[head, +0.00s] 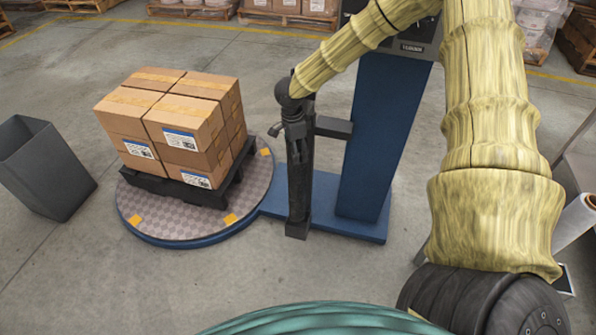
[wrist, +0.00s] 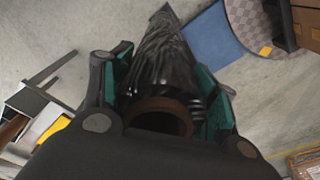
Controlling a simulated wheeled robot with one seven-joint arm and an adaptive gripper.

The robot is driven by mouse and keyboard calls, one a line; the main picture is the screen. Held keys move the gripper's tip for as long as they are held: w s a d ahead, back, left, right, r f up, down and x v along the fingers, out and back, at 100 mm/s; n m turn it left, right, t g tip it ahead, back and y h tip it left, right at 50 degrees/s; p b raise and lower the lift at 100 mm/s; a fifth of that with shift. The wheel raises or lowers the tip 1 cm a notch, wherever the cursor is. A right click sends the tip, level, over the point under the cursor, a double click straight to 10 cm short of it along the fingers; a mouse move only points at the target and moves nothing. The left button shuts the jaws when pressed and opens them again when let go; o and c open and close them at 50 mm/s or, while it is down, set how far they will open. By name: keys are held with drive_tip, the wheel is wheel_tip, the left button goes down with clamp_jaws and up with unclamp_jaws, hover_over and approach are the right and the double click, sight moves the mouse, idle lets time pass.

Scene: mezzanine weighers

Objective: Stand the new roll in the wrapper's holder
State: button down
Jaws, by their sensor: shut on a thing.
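My gripper (head: 296,134) is shut on a long black film roll (head: 300,190) that hangs upright below it in the head view. In the wrist view the roll (wrist: 162,55) lies between the green-padded fingers, its brown core end nearest the camera. The blue wrapper column (head: 382,140) stands just right of the roll. A dark bracket (head: 334,127) reaches from the column toward the roll and gripper; I cannot tell whether they touch. The holder's seat is not clearly visible, and I cannot tell what the roll's lower end rests on.
The wrapper's round turntable (head: 136,218) carries a black pallet of stacked boxes (head: 170,120) left of the roll. A grey bin (head: 45,165) stands at the far left. A pale roll (head: 574,222) shows at the right edge. The floor in front of the turntable is clear.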

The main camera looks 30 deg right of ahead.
sight(298, 171)
drive_tip(key=shift+w+d+f+b, duration=0.1)
drive_tip(key=shift+w+d+f, duration=0.1)
drive_tip(key=shift+f, duration=1.8)
drive_tip(key=shift+w+d+f+b, duration=0.1)
drive_tip(key=shift+w+d+f, duration=0.1)
drive_tip(key=shift+f, duration=1.75)
drive_tip(key=shift+w+d+f+b, duration=0.1)
drive_tip(key=shift+w+d+f, duration=0.1)
drive_tip(key=shift+f, duration=1.8)
drive_tip(key=c, duration=0.8)
unclamp_jaws()
drive_tip(key=shift+s+f, duration=0.1)
drive_tip(key=shift+f, duration=0.05)
drive_tip(key=o, duration=0.4)
drive_tip(key=r, duration=0.8)
drive_tip(key=a+r, duration=0.1)
drive_tip(key=r, duration=0.3)
drive_tip(key=shift+r+p, duration=0.1)
drive_tip(key=shift+p, duration=0.2)
